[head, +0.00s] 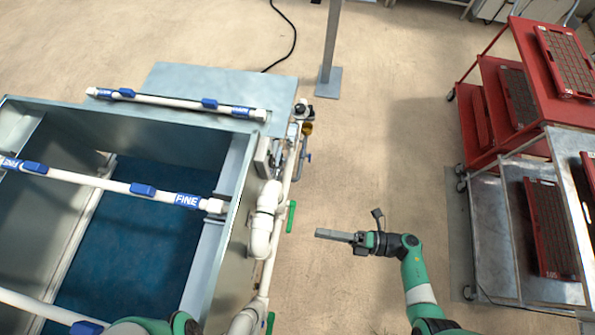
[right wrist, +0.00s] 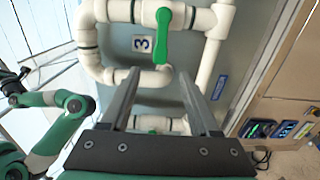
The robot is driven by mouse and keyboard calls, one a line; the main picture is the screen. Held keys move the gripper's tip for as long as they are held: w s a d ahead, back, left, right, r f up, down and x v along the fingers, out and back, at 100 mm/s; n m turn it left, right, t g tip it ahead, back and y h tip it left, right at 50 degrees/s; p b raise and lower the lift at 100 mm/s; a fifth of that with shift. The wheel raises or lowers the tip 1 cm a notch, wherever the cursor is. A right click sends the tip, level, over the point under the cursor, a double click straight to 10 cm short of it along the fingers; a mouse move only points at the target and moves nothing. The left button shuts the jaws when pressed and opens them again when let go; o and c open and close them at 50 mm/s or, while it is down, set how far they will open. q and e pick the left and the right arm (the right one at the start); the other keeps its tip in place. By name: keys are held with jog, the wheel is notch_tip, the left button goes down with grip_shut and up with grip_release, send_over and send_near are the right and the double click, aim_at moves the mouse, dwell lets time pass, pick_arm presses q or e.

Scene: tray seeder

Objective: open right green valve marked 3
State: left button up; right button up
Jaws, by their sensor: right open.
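The green valve handle (right wrist: 163,36) stands beside a label marked 3 (right wrist: 142,44) in the right wrist view. It sits on white piping and points up and down in that picture. In the head view a green handle (head: 291,216) shows on the pipes at the tank's right side; its label cannot be seen there. My right gripper (head: 319,233) is to the right of that handle, apart from it. In the right wrist view its fingers (right wrist: 158,74) are spread and empty, with the handle ahead, above the gap between them. My left gripper's fingers are not in view.
A second green handle (right wrist: 155,131) lies lower in the right wrist view. White pipes (head: 262,222) run along the metal tank (head: 232,190). Red carts (head: 535,85) and a grey cart (head: 505,215) with red trays stand at right. The floor between is clear.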

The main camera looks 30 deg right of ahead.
aim_at(291, 216)
jog(key=x, duration=0.8)
jog(key=shift+d, duration=0.1)
grip_shut()
dwell(1.1)
